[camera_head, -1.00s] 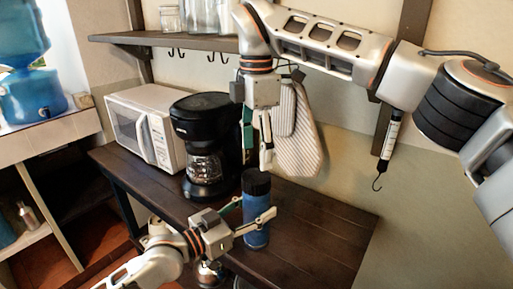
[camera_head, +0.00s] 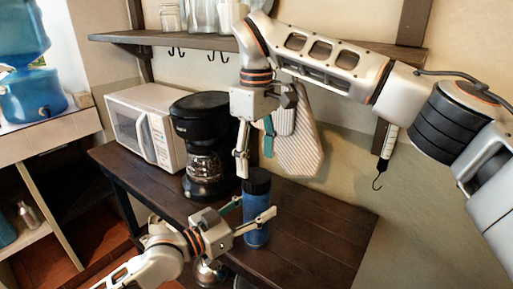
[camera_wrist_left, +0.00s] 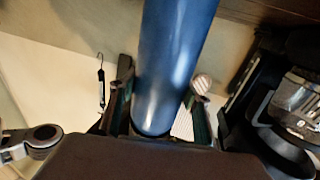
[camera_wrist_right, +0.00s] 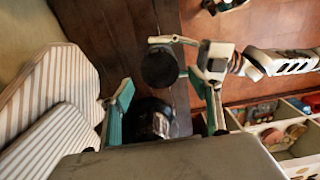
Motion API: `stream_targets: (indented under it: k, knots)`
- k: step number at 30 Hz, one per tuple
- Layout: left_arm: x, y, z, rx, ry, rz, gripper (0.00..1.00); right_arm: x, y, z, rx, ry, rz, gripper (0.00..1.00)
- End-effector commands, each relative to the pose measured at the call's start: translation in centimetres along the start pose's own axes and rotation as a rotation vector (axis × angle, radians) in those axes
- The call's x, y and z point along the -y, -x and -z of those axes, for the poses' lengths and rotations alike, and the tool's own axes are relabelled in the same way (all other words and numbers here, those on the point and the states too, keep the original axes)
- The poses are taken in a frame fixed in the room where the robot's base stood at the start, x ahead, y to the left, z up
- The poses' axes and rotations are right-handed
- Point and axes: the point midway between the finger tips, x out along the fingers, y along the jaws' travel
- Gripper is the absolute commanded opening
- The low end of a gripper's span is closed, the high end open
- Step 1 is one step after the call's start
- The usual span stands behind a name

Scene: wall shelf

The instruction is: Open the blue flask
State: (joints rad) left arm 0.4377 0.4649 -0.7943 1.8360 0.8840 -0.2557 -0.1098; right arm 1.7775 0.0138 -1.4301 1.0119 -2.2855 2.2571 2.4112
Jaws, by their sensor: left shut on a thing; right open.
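The blue flask (camera_head: 257,226) stands upright on the dark wooden table with its black lid (camera_head: 256,182) on top. My left gripper (camera_head: 252,216) is shut on the flask's body from the left. In the left wrist view, the blue body (camera_wrist_left: 176,50) sits between both fingers, and the lid is not visible.
A black coffee maker (camera_head: 203,150) stands close on the left, with a white microwave (camera_head: 148,125) behind it. Striped oven mitts (camera_head: 298,140) hang on the wall behind my right gripper. A shelf (camera_head: 160,39) with jars is above. The table's right side (camera_head: 325,222) is clear.

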Motion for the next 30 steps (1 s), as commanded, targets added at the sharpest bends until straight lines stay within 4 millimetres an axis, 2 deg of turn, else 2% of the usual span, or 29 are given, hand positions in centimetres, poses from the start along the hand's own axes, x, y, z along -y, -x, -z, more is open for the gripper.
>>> stream_targets:
  k: [3, 9, 15, 22, 23, 27, 30]
  knots:
    - [0.0, 0.0, 0.0, 0.0, 0.0, 0.0, 0.0, 0.0, -2.0, -0.1, 0.002, 0.001, 0.004, 0.62]
    - [0.0, 0.0, 0.0, 0.0, 0.0, 0.0, 0.0, 0.0, -4.5, -0.1, 0.001, 0.0, 0.003, 0.62]
    - [0.0, 0.0, 0.0, 0.0, 0.0, 0.0, 0.0, 0.0, -5.4, 0.0, 0.0, 0.001, 0.0, 0.62]
    - [0.0, 0.0, 0.0, 0.0, 0.0, 0.0, 0.0, 0.0, -5.5, 0.0, -0.001, 0.001, 0.0, 0.62]
    - [0.0, 0.0, 0.0, 0.0, 0.0, 0.0, 0.0, 0.0, -5.5, 0.0, -0.001, 0.001, 0.0, 0.59]
    - [0.0, 0.0, 0.0, -0.001, 0.0, 0.0, 0.0, 0.0, -5.5, 0.0, 0.0, 0.001, 0.0, 0.23]
    - [0.0, 0.0, 0.0, -0.001, 0.0, 0.0, 0.0, 0.0, -5.5, 0.0, 0.0, 0.001, 0.0, 0.22]
